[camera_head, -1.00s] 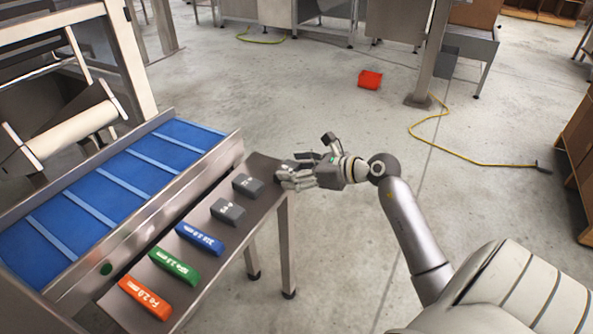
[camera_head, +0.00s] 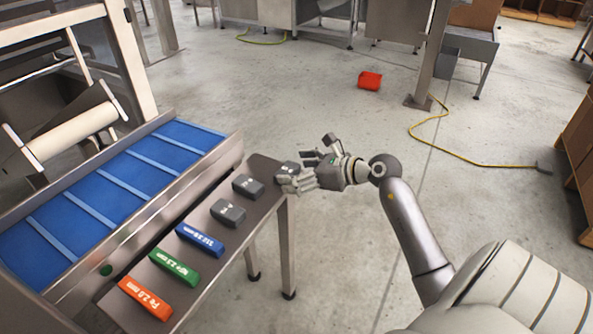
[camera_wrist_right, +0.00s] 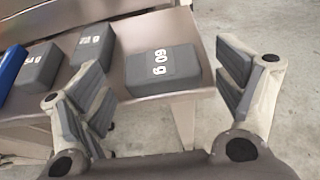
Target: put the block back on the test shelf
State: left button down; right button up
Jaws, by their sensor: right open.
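The test shelf (camera_head: 262,209) is a narrow brown ledge along the conveyor's near side. A dark grey block (camera_head: 287,168) lies at its far end; the right wrist view shows it marked "60 g" (camera_wrist_right: 163,68). My right gripper (camera_head: 306,172) is open at that end of the shelf, and in the wrist view its fingers (camera_wrist_right: 165,92) stand apart on either side of the block, apparently without touching it. Two more grey blocks (camera_head: 248,187) (camera_head: 228,212) lie on the shelf, then blue (camera_head: 200,240), green (camera_head: 174,266) and orange (camera_head: 145,298) test pieces. My left gripper is out of view.
The blue conveyor belt (camera_head: 109,187) and its metal frame run along the shelf's left side. Open concrete floor lies to the right, with a red bin (camera_head: 370,80) and a yellow cable (camera_head: 443,149) on it. A metal post (camera_head: 432,55) stands farther back.

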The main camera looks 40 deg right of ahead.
jog(key=v, duration=1.2)
jog(key=w+a+m+t, duration=0.3)
jog(key=w+m+t, duration=0.25)
jog(key=m, duration=0.55)
notch_tip(320, 180, down, 16)
jog(key=s+m+g+h, duration=0.25)
jog(key=m+h, duration=0.75)
jog(key=m, duration=0.8)
jog(key=s+a+f+m+g+y, duration=0.1)
jog(key=s+a+f+m+g, duration=0.2)
jog(key=f, duration=0.3)
jog(key=s+a+f+m+g, duration=0.3)
jog(key=f, duration=0.4)
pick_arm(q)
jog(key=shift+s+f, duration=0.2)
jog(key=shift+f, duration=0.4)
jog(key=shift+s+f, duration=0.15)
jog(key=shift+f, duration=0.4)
pick_arm(e)
jog(key=s+a+f+m+g+y, duration=0.3)
jog(key=s+a+f+g, duration=0.3)
jog(key=s+a+f, duration=0.4)
jog(key=s+a+y, duration=0.1)
jog(key=s+a, duration=0.2)
jog(key=a, duration=0.2)
jog(key=shift+f+g, duration=0.2)
jog(key=shift+g, duration=0.2)
